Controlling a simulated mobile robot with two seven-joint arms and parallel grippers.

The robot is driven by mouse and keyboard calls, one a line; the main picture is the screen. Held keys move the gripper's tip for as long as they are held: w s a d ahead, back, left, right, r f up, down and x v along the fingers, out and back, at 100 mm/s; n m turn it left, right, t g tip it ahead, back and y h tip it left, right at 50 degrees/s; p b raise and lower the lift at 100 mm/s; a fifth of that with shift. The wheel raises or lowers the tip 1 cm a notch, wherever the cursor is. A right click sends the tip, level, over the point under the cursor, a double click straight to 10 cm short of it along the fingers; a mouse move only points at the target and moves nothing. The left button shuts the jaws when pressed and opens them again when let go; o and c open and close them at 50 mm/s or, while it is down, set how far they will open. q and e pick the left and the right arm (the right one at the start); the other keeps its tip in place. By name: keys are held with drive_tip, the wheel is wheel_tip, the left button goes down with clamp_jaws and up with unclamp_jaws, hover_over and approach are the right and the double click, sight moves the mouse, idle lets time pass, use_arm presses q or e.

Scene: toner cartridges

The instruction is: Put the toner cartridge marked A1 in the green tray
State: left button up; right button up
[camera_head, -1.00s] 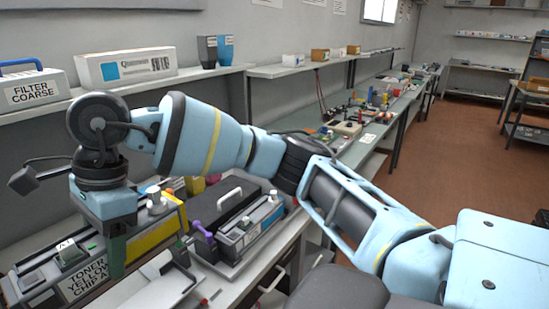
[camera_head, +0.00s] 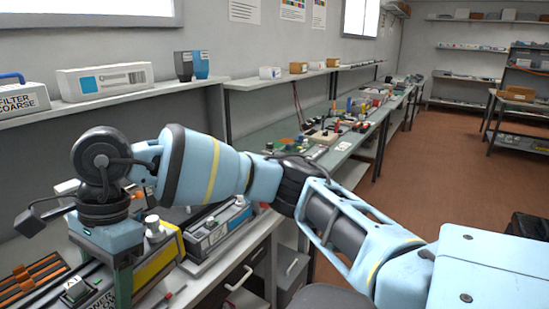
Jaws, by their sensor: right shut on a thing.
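My right gripper (camera_head: 122,272) comes down at the lower left and is shut on the toner cartridge (camera_head: 160,264), a grey block with a yellow side. Its small top tab (camera_head: 76,288) seems to read A1. The white label on its end is partly cut off by the bottom edge of the picture. My arm and gripper hide part of the cartridge, and I cannot tell whether it touches anything below. I see no green tray. My left gripper is not in view.
Behind the held cartridge another grey cartridge unit (camera_head: 218,224) lies on the bench. An orange-slotted rack (camera_head: 35,278) is at the far left. A shelf above holds a white box (camera_head: 105,80) and a filter box (camera_head: 22,100). The brown floor (camera_head: 440,165) at right is clear.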

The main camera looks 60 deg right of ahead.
drive_tip(key=s+d+f+n+g+h, duration=0.1)
drive_tip(key=s+f+n, duration=0.3)
drive_tip(key=f, duration=0.6)
drive_tip(key=s+d+f+n+g+h, duration=0.1)
drive_tip(key=s+d+f+n, duration=0.3)
drive_tip(key=f+n, duration=0.3)
drive_tip(key=s+d+f+n+g+h, duration=0.1)
drive_tip(key=s+f+n, duration=0.3)
drive_tip(key=f, duration=1)
drive_tip(key=shift+s+d+f+n, duration=0.25)
drive_tip(key=shift+s+d+n, duration=0.15)
drive_tip(key=shift+d+n, duration=0.3)
drive_tip(key=shift+a, duration=0.15)
drive_tip(key=shift+d, duration=0.2)
